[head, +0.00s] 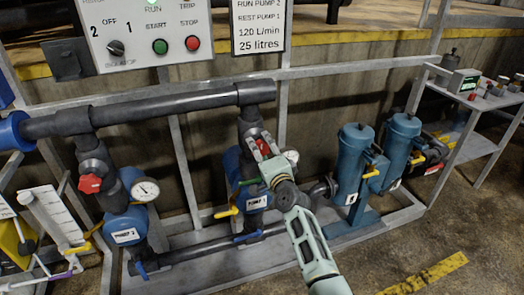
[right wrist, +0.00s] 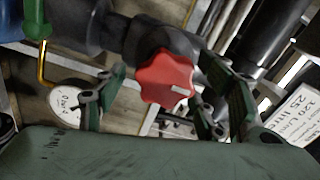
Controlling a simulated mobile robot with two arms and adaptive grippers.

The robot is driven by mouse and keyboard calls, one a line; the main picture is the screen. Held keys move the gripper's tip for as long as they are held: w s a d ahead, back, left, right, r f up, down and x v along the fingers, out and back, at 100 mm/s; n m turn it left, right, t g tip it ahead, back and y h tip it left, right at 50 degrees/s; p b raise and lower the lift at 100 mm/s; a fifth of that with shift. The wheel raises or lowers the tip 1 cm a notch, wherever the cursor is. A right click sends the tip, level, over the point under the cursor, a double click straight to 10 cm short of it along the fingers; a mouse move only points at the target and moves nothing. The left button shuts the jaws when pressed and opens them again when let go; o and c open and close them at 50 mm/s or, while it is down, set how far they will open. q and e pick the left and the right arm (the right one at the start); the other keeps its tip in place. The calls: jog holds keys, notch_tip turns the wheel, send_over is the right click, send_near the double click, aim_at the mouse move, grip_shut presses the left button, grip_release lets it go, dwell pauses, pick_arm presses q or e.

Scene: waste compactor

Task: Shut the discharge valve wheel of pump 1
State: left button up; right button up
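Pump 1 (head: 257,203) is the blue pump in the middle of the head view, with its name plate on the front. Its red discharge valve wheel (head: 262,146) sits above it on the dark vertical pipe, partly hidden by my right gripper (head: 262,163). In the right wrist view the red lobed wheel (right wrist: 166,78), with a white mark, lies between the fingers of my right gripper (right wrist: 165,85). The fingers are open, with gaps to the wheel on both sides. My left gripper is not in view.
Pump 2 (head: 124,236) stands to the left with its own red wheel (head: 89,183). A pressure gauge (head: 292,157) is close to my right gripper. Blue filter housings (head: 352,165) stand to the right. A grey rail and dark header pipe (head: 170,107) run behind.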

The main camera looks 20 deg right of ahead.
jog(key=shift+r, duration=0.1)
jog(key=shift+s+a, duration=0.1)
jog(key=s, duration=1.1)
jog(key=shift+s+d, duration=0.25)
jog(key=shift+s, duration=0.15)
jog(key=s+a+f+n+g, duration=0.2)
jog(key=f, duration=0.8)
jog(key=s+a+f+n+g, duration=0.1)
jog(key=s+f+n+g, duration=0.1)
jog(key=f, duration=0.7)
jog(key=s+a+f+n+g, duration=0.1)
jog(key=s+f+n+g, duration=0.15)
jog(key=s+f, duration=0.65)
jog(key=s+a+f+n+g, duration=0.1)
jog(key=s+f+n+g, duration=0.3)
jog(key=f, duration=0.8)
jog(key=s+d+f+n+g, duration=0.1)
jog(key=s+f, duration=0.5)
jog(key=s, duration=0.7)
jog(key=s+d+f+n+g, duration=0.2)
jog(key=s+f, duration=0.4)
jog(key=s, duration=0.8)
jog(key=s+d+f+n+g, duration=0.2)
jog(key=s+f, duration=0.4)
jog(key=s, duration=0.7)
jog(key=shift+s+f+n+g+h, duration=0.25)
jog(key=shift+f+n+g+h, duration=0.1)
jog(key=shift+n+g, duration=0.5)
